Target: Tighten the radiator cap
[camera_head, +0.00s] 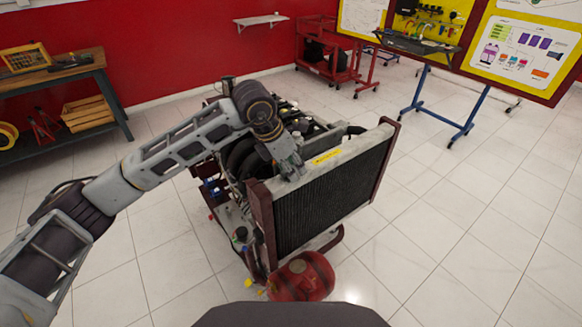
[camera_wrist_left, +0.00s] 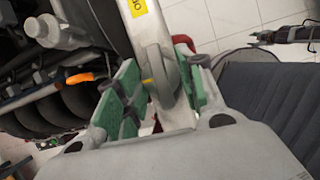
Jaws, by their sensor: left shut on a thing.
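The radiator (camera_head: 335,195) stands upright at the front of the engine trainer, with a dark core and a pale top tank. My left gripper (camera_head: 292,172) reaches down to the left end of the top tank. In the left wrist view its green-padded fingers (camera_wrist_left: 160,95) are shut on a grey disc, the radiator cap (camera_wrist_left: 157,72), which has a small yellow mark. The cap is hidden by the gripper in the head view. A small dark shape with a green tip at the top right of the wrist view may be my right gripper (camera_wrist_left: 284,34); its fingers are unclear.
A yellow label (camera_head: 326,157) is on the tank beside the gripper. Engine hoses and parts lie behind the radiator. A red round tank (camera_head: 302,277) sits low in front. A workbench (camera_head: 60,80) stands at left.

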